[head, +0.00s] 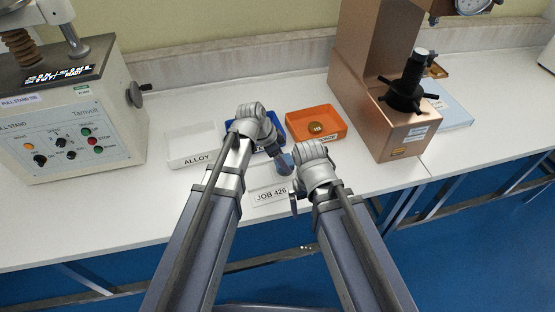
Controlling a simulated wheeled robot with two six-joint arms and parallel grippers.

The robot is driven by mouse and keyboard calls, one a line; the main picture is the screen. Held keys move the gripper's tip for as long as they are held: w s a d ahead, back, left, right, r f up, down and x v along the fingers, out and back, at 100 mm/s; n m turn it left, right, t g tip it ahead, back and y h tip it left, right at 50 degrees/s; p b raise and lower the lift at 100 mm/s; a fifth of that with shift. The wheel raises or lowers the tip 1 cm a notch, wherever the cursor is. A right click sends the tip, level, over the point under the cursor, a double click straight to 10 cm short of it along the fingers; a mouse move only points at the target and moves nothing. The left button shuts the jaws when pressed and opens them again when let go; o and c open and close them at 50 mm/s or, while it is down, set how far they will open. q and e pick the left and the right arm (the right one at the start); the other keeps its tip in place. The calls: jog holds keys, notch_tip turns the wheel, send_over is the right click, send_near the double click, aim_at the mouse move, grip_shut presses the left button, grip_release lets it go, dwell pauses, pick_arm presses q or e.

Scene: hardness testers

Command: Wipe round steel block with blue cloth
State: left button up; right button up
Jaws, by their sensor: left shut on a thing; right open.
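My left gripper (277,153) is shut on a small blue piece that looks like the blue cloth (286,164), low over the bench in front of the trays. My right gripper (294,200) is lower and to the right, close to the cloth, by the JOB 426 card (270,194). It is open, though its fingers are mostly hidden by its own wrist. I cannot make out the round steel block; the grippers and cloth cover much of this spot.
A white ALLOY tray (192,160) stands left of a blue tray (262,150), partly hidden by my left arm. A grey test stand (85,120) is at the left. A copper-coloured hardness tester (375,100) stands at the right, with a light-blue flat item (452,108) beyond it.

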pick_arm(q)
jog(key=shift+w+d, duration=0.2)
jog(key=shift+d, duration=0.4)
jog(key=shift+w+d, duration=0.15)
jog(key=shift+d, duration=0.4)
jog(key=shift+s+a, duration=0.2)
jog(key=shift+a, duration=0.5)
jog(key=shift+s+a, duration=0.25)
jog(key=shift+a, duration=0.5)
jog(key=shift+s+a, duration=0.2)
jog(key=shift+a, duration=0.5)
jog(key=shift+d, duration=0.1)
jog(key=shift+w+d+f, duration=0.1)
jog(key=shift+w+d, duration=0.1)
jog(key=shift+d, duration=0.5)
jog(key=shift+w+d+r, duration=0.1)
jog(key=shift+w+d, duration=0.1)
jog(key=shift+d, duration=0.5)
jog(key=shift+w+d+f, duration=0.1)
jog(key=shift+w+d, duration=0.1)
jog(key=shift+d, duration=0.5)
jog(key=shift+a, duration=0.1)
